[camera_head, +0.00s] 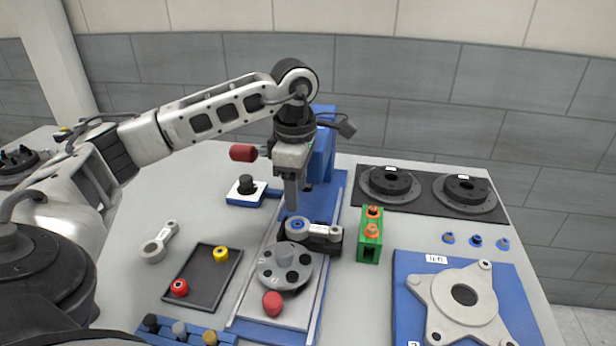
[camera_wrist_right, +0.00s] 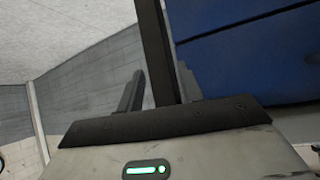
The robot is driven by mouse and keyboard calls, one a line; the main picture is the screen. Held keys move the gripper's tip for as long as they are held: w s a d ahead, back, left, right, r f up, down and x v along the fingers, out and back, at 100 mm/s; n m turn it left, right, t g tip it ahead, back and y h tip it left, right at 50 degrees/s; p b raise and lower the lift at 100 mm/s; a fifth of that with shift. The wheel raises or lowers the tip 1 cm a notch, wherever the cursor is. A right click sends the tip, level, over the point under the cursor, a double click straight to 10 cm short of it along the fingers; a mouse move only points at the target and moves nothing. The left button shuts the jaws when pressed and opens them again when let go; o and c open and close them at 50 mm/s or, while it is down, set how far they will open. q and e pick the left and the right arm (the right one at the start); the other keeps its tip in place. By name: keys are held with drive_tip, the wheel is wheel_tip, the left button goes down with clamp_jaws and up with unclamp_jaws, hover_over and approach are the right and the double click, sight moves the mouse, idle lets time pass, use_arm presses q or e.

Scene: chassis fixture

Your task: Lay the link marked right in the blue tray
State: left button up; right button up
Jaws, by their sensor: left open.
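A grey link (camera_head: 160,242) lies on the table at the left. A second link (camera_head: 318,231) lies across a dark block in the middle, with a blue ring at its left end and a pale label at its right; I cannot read the label. My left gripper (camera_head: 291,200) points down just above that ring end, open, with nothing seen between its fingers. My right gripper (camera_wrist_right: 148,85) shows only in its wrist view, beside a blue surface; its opening is unclear. A blue board (camera_head: 405,290) at the right carries a grey star-shaped plate and a left label; I cannot tell which blue piece is the tray.
A grey disc with holes (camera_head: 285,266) and a red knob (camera_head: 272,303) sit on the central fixture. A green block (camera_head: 369,240) with orange parts stands to the right. A dark tray (camera_head: 204,277) holds red and yellow pieces. Black flanged parts (camera_head: 390,184) lie behind.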

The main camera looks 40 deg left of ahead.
sight(297, 224)
use_arm(q)
drive_tip(key=shift+s+f+b, duration=0.1)
drive_tip(key=shift+f+b, duration=0.25)
drive_tip(key=shift+f, duration=0.25)
wheel_tip(297, 224, down, 6)
drive_tip(key=b, duration=0.4)
drive_tip(key=shift+r, duration=0.25)
drive_tip(key=shift+f+b, duration=0.5)
drive_tip(key=shift+f, duration=0.1)
use_arm(e)
drive_tip(key=shift+w+a+f+y, duration=0.15)
drive_tip(key=shift+a+f, duration=0.1)
drive_tip(key=shift+f, duration=0.4)
drive_tip(key=shift+s+a+f+y, duration=0.15)
drive_tip(key=shift+a+f, duration=0.1)
drive_tip(key=shift+f, duration=0.4)
drive_tip(key=shift+w, duration=0.1)
use_arm(q)
drive_tip(key=c, duration=0.6)
drive_tip(key=shift+r, duration=0.1)
use_arm(e)
drive_tip(key=shift+w+a+r, duration=0.1)
drive_tip(key=shift+w+r, duration=0.05)
use_arm(q)
drive_tip(key=shift+r, duration=0.1)
use_arm(e)
drive_tip(key=shift+r, duration=0.1)
